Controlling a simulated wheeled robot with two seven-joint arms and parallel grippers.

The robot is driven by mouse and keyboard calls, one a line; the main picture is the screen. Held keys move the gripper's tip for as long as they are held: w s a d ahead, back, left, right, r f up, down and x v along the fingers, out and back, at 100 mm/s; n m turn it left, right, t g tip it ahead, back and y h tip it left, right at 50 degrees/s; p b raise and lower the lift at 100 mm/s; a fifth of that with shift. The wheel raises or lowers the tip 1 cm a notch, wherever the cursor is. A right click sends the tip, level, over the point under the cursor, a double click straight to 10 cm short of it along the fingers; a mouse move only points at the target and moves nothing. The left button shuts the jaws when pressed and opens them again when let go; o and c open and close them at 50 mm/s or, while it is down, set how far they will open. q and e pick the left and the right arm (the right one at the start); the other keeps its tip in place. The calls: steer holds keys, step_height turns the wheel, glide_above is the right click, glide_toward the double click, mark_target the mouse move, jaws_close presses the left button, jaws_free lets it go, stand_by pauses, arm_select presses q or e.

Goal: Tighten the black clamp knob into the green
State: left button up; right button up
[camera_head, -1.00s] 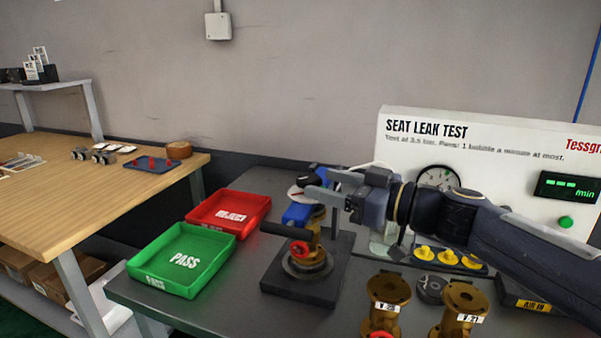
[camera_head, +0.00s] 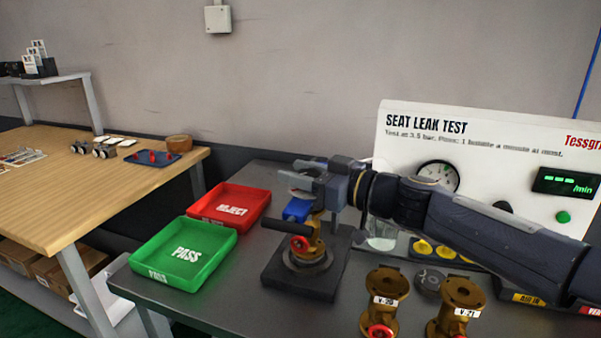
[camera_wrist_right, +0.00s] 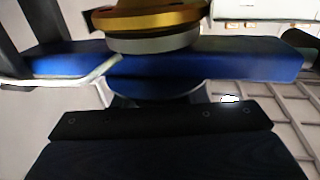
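My right gripper (camera_head: 294,181) reaches in from the right, with its fingers at the top of the clamp fixture. The black clamp knob and the coloured dial under it are hidden behind the gripper. The fixture's blue part (camera_head: 296,210) shows just below the fingers, above a brass valve with a red handwheel (camera_head: 299,244). In the right wrist view a blue bar (camera_wrist_right: 255,62) crosses close up, with a brass disc (camera_wrist_right: 150,17) above it and a dark blurred block below. I cannot tell whether the fingers grip the knob. My left gripper is not in view.
A green PASS tray (camera_head: 152,276) and a red REJECT tray (camera_head: 257,200) lie left of the fixture's dark base (camera_head: 302,285). Brass valves V.20 (camera_head: 384,289) and V.21 (camera_head: 462,293) stand in front. The SEAT LEAK TEST panel (camera_head: 455,150) stands behind my arm.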

steer(key=shift+c, duration=1)
steer(key=m+t+b, duration=0.1)
steer(key=b, duration=0.1)
steer(key=t+h+b, duration=0.1)
steer(key=b, duration=0.1)
steer(key=shift+f+m+h, duration=0.25)
steer(key=shift+m+h, duration=0.05)
steer(key=shift+m, duration=0.1)
steer(key=shift+w+d+m+t+h+b, duration=0.1)
steer(key=shift+m+t+h+b, duration=0.25)
steer(key=shift+t, duration=0.25)
steer(key=shift+w+d+r+m+t+h, duration=0.1)
steer(key=shift+r+m+t+h, duration=0.1)
steer(key=shift+m+t+h, duration=0.5)
steer(key=shift+r+m+t+h, duration=0.2)
steer(key=shift+m+t+h, duration=0.25)
steer(key=shift+t+h, duration=0.25)
steer(key=shift+r+m+t+h+p, duration=0.1)
steer(key=shift+m+t+h+p, duration=0.2)
steer(key=shift+m+h+p, duration=0.35)
steer(key=m+t+h+p, duration=0.1)
steer(key=p, duration=0.1)
steer(key=shift+w+d+h+p, duration=0.1)
steer(key=shift+d+h+p, duration=0.05)
steer(key=shift+h+p, duration=0.25)
steer(key=shift+w+d+f+m+h+p, duration=0.1)
steer(key=shift+f+m+h+p, duration=0.1)
steer(key=shift+m+h+p, duration=0.35)
